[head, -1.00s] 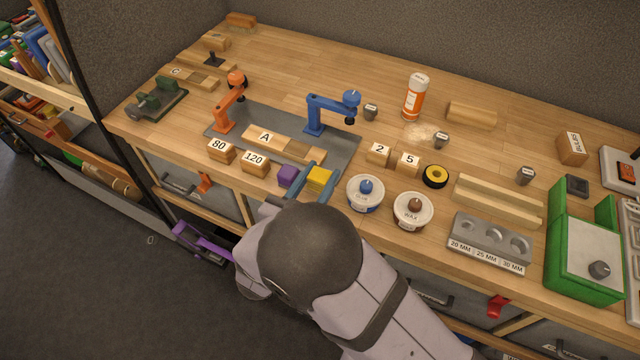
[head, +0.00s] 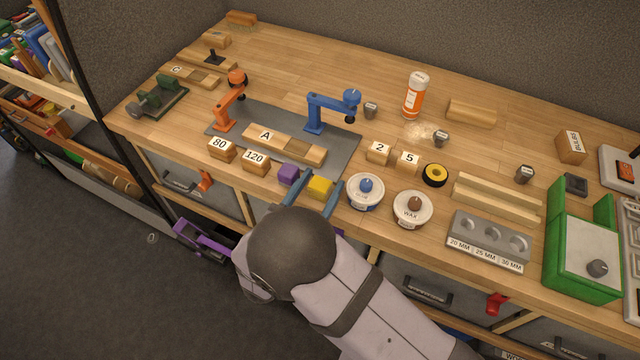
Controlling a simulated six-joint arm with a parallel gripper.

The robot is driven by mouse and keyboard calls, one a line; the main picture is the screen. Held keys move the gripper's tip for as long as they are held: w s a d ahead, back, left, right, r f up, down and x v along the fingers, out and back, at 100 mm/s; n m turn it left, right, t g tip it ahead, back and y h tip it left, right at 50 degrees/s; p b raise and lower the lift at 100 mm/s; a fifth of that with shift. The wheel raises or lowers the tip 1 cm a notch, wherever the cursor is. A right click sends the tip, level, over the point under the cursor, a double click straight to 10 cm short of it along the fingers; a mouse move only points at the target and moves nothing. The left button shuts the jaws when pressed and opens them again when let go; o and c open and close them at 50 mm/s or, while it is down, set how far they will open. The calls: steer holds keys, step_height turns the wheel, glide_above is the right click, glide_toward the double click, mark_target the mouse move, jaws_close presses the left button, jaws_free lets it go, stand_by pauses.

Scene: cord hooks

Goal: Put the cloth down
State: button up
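A small yellow piece (head: 320,187), which looks like the folded cloth, is at the bench's front edge. A similar purple piece (head: 288,174) sits just to its left. My gripper (head: 327,181) reaches over the front edge, with one blue finger on each side of the yellow piece. Whether the fingers press on it or stand clear is too small to tell. It appears low, at about the height of the bench top; its underside is hidden. My wrist hides the bench edge just below.
Blocks marked 80 (head: 221,150) and 120 (head: 256,161) are to the left. A grey mat (head: 345,143) with a wooden piece marked A (head: 270,137) lies behind. A blue-lidded tub (head: 366,190) stands close on the right, then a wax tub (head: 413,208).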

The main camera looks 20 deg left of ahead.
mark_target(315, 193)
steer(key=shift+s, duration=0.1)
steer(key=s+b, duration=0.3)
steer(key=s, duration=0.3)
steer(key=shift+a, duration=0.1)
steer(key=shift+o, duration=0.5)
steer(key=shift+s+r, duration=0.1)
steer(key=shift+s, duration=0.5)
steer(key=shift+w, duration=0.1)
